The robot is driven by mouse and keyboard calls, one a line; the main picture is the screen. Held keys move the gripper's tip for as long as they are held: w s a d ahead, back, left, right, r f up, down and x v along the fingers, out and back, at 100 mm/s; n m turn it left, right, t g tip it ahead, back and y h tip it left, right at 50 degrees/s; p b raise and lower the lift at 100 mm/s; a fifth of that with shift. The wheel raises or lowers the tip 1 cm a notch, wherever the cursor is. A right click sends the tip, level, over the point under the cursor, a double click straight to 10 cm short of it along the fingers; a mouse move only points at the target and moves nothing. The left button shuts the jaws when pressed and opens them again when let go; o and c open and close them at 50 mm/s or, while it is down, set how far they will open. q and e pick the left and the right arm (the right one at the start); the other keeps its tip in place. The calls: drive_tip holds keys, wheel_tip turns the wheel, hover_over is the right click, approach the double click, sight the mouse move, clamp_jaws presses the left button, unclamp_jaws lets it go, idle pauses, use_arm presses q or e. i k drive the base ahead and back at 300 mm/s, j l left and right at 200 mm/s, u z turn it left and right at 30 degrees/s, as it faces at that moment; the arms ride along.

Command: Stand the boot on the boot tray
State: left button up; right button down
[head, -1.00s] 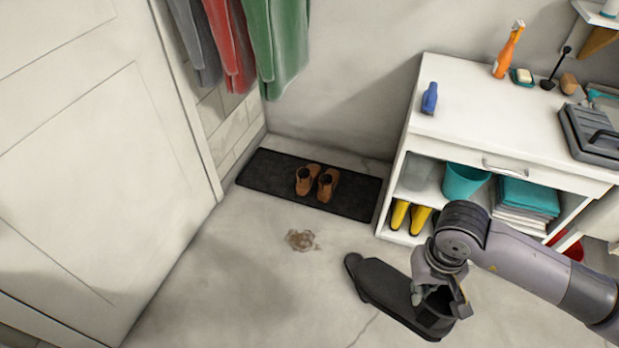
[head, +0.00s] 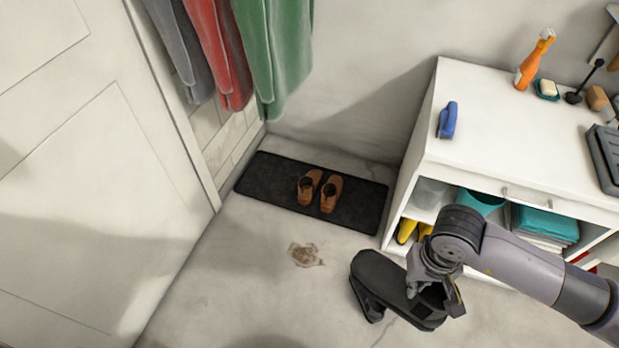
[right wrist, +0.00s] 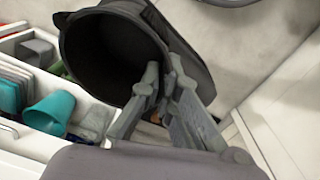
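The dark boot (head: 385,280) shows at the lower middle of the head view, tilted well over with its opening toward my right gripper (head: 437,290). It seems held above the floor. In the right wrist view the boot's open shaft (right wrist: 110,45) is large. My right gripper (right wrist: 168,100) is shut on the rim, with one finger inside the opening and the other outside. The black boot tray (head: 265,180) lies on the floor against the back wall, with a pair of brown shoes (head: 320,190) near its middle. My left gripper is not in view.
A white bench (head: 480,165) with shelves stands right of the tray; yellow boots (head: 406,231) are inside. Coats (head: 270,50) hang above the tray's left end. A brown dirt patch (head: 305,255) marks the floor before it. The tray is bare on both sides of the shoes.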

sight(264, 176)
drive_tip(key=i+u, duration=0.15)
drive_tip(key=u, duration=0.2)
drive_tip(key=i+u, duration=0.2)
drive_tip(key=u, duration=0.15)
drive_tip(key=i+u, duration=0.15)
drive_tip(key=u, duration=0.15)
